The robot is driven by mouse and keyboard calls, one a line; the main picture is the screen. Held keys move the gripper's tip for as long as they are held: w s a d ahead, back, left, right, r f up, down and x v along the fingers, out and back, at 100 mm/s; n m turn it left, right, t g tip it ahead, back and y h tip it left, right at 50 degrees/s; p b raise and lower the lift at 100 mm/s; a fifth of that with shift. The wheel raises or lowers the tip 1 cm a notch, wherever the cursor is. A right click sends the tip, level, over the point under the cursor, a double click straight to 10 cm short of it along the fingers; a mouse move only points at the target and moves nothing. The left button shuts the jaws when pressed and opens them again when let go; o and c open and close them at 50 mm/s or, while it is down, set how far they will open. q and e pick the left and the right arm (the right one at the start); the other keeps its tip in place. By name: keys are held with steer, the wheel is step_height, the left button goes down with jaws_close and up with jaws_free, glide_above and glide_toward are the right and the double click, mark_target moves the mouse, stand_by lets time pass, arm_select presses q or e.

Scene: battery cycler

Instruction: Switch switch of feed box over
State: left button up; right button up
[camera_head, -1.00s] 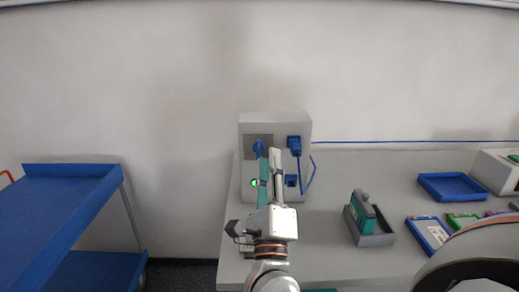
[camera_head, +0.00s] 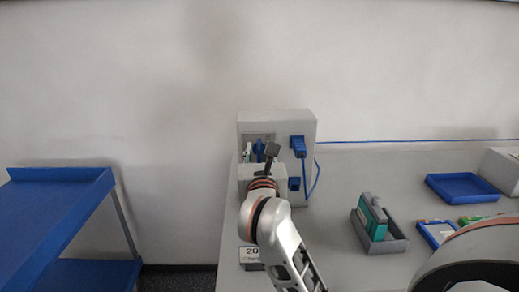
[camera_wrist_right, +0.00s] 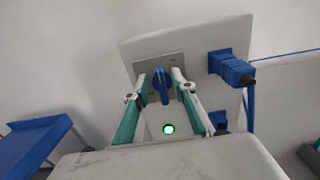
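The feed box (camera_head: 305,125) is a white box at the back of the table against the wall. Its switch is a blue rotary knob (camera_wrist_right: 161,86) on a grey plate, standing roughly upright in the right wrist view; in the head view it is mostly hidden. A green lamp (camera_wrist_right: 168,128) glows below it. My right gripper (camera_wrist_right: 162,77) is open, with one green-padded finger on each side of the knob. I cannot tell whether the fingertips touch it. In the head view my right gripper (camera_head: 254,151) is partly hidden behind its wrist. My left gripper is not in view.
A blue plug (camera_head: 298,146) with a cable sits at the box's right side. A green device in a grey holder (camera_head: 392,242) and a blue tray (camera_head: 462,187) are to the right. A blue cart (camera_head: 55,218) stands left of the table.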

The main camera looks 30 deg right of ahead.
steer(key=shift+w+d, duration=0.3)
steer(key=shift+w, duration=0.15)
jaws_close()
